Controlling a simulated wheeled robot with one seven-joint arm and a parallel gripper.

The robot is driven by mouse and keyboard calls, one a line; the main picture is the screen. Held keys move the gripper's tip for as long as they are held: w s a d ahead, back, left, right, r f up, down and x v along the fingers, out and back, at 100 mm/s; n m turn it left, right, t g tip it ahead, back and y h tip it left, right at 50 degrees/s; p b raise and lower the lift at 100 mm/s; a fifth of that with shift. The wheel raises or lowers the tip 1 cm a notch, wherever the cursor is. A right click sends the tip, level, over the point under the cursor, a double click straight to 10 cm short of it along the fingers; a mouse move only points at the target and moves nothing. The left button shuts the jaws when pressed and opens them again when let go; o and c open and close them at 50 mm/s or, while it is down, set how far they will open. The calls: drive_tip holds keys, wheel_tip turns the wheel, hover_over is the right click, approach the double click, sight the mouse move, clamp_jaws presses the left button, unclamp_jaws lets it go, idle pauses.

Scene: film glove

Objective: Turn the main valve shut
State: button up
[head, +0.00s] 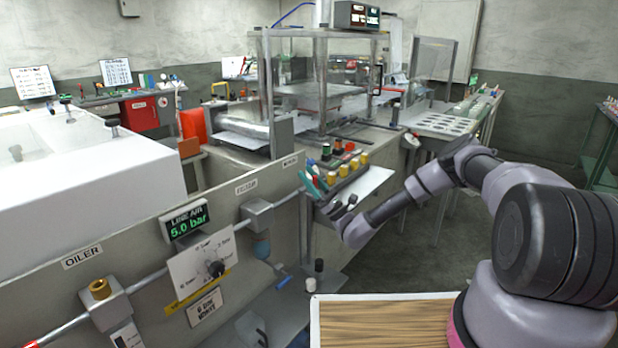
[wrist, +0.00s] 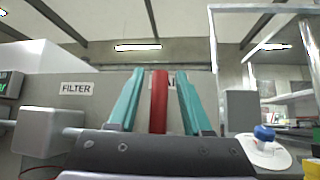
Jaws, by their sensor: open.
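The main valve shows as a red lever handle (wrist: 159,100) in the wrist view, upright in front of a wall label that is partly hidden. In the head view the MAIN label (head: 289,162) is on the panel at the right end of the air pipe; the valve there is mostly hidden by my gripper. My gripper (head: 313,181) is at that end of the panel. Its two teal fingers (wrist: 159,95) are open, one on each side of the red handle, with gaps visible on both sides. The valve body is hidden below the gripper.
The filter unit (head: 258,215) is left of the valve; the line air display (head: 187,221) reads 5.0 bar. The oiler (head: 103,299) is further left. A wooden-topped surface (head: 375,322) is in front.

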drive_tip(key=v, duration=1)
drive_tip(key=shift+d+f, duration=0.25)
drive_tip(key=shift+f, duration=0.05)
drive_tip(key=shift+s, duration=0.1)
